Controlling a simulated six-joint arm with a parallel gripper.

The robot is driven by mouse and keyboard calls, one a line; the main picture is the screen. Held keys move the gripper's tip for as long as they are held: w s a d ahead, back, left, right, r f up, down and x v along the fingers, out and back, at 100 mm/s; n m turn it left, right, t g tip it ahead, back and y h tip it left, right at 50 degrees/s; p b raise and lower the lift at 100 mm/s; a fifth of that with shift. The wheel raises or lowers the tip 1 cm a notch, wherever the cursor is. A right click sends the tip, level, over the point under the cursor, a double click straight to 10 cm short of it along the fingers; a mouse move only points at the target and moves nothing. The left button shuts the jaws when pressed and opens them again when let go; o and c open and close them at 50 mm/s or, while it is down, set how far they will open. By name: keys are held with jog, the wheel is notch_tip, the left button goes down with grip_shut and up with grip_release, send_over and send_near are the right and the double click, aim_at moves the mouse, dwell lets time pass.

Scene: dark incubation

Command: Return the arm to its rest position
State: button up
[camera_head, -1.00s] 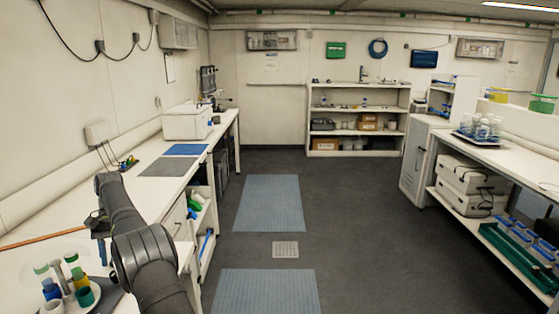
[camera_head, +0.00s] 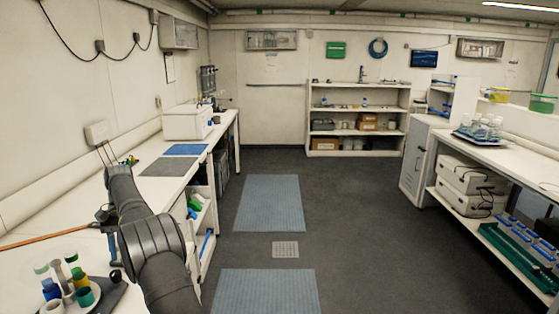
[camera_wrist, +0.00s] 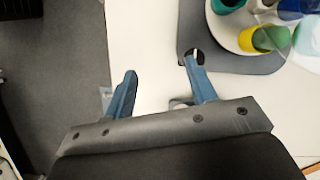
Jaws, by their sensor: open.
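My gripper (camera_wrist: 161,68) is open with nothing between its two blue fingers. In the head view the gripper (camera_head: 111,245) hangs from my dark arm over the left bench (camera_head: 32,222), and its fingertips show only small. The left finger is over the bench edge, with the floor beyond.
A round white rack (camera_head: 94,305) with several coloured tubes stands at the near left, close to my gripper. An orange-brown rod (camera_head: 45,240) lies behind it. Farther back are a grey mat (camera_head: 168,167) and a white box (camera_head: 187,122). The central floor is clear.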

aim_at(117, 273)
jog(key=a+f, duration=0.2)
jog(key=a, duration=0.2)
jog(key=shift+s+a+f, duration=0.15)
jog(key=shift+s+f, duration=0.25)
notch_tip(117, 273, down, 4)
jog(key=shift+a+f, duration=0.15)
jog(key=shift+f, duration=0.05)
jog(key=shift+r+m+y, duration=0.2)
jog(key=shift+m+y, duration=0.2)
jog(key=shift+m, duration=0.5)
jog(key=m, duration=0.2)
jog(key=m+y, duration=0.2)
jog(key=m, duration=0.1)
jog(key=shift+d+m, duration=0.3)
jog(key=m+y, duration=0.1)
jog(key=m, duration=0.1)
jog(key=m+t, duration=0.1)
jog(key=m, duration=0.1)
jog(key=shift+s+d+m+y, duration=0.15)
jog(key=shift+s+m+y, duration=0.05)
jog(key=shift+m+y, duration=0.2)
jog(key=shift+m+t+y, duration=0.3)
jog(key=shift+m+t, duration=0.5)
jog(key=shift+m, duration=1.1)
jog(key=shift+o, duration=0.5)
